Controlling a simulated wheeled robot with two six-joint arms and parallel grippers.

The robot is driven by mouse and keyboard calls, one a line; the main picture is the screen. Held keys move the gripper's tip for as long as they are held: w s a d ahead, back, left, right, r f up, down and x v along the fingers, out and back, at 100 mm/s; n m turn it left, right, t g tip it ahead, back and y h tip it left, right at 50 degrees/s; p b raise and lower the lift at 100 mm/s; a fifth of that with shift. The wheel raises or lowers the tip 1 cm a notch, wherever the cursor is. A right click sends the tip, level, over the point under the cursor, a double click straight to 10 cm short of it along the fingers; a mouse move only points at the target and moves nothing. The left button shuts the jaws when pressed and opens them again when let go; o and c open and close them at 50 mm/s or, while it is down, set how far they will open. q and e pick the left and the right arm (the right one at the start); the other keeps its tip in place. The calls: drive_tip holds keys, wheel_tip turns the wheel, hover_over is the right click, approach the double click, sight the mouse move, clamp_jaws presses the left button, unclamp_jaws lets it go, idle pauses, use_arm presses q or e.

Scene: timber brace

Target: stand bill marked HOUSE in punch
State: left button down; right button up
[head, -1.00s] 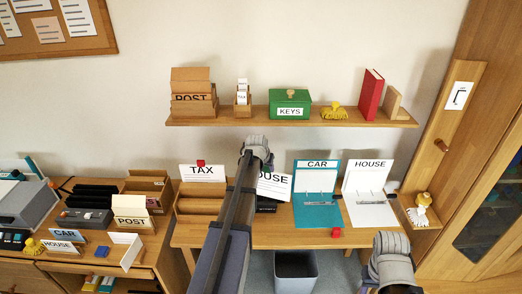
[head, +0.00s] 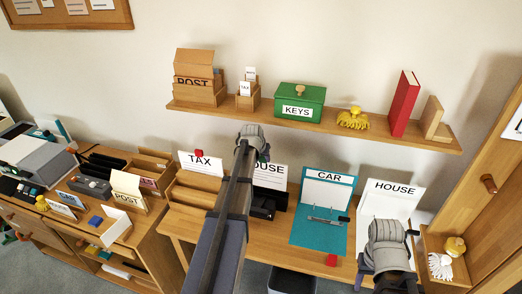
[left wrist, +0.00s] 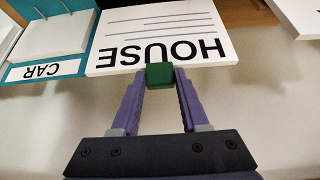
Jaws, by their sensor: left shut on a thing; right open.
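The white bill marked HOUSE (head: 271,175) stands upright at the black punch (head: 264,206) on the desk. My left arm covers part of both, and I cannot tell whether the bill's lower edge is in the slot. My left gripper (head: 254,146) is shut on the bill's green tab (left wrist: 160,76); the bill (left wrist: 165,30) also shows in the left wrist view, upside down. My right gripper (head: 387,242) is open, in front of the white HOUSE file; its fingers are mostly hidden.
The teal CAR file (head: 322,232) and white HOUSE file (head: 388,205) lie right of the punch. The TAX box (head: 196,188) stands left. A shelf (head: 350,132) with the green KEYS box (head: 300,101) runs above. A red block (head: 332,260) sits at the desk's front.

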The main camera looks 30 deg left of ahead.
use_arm(q)
drive_tip(key=shift+w+a, duration=0.1)
drive_tip(key=p+v, duration=0.4)
drive_tip(key=shift+w+a+r, duration=0.15)
drive_tip(key=shift+w+r, duration=0.05)
drive_tip(key=shift+w, duration=0.15)
use_arm(e)
drive_tip(key=r, duration=0.2)
drive_tip(key=w+r, duration=0.1)
drive_tip(key=shift+r, duration=0.4)
use_arm(q)
drive_tip(key=shift+f, duration=0.1)
use_arm(e)
drive_tip(key=shift+s+f, duration=0.1)
use_arm(q)
drive_tip(key=shift+f+b, duration=2.3)
drive_tip(key=shift+b, duration=0.15)
use_arm(e)
drive_tip(key=shift+f, duration=2.3)
use_arm(q)
drive_tip(key=shift+f, duration=0.15)
use_arm(e)
drive_tip(key=shift+f, duration=0.15)
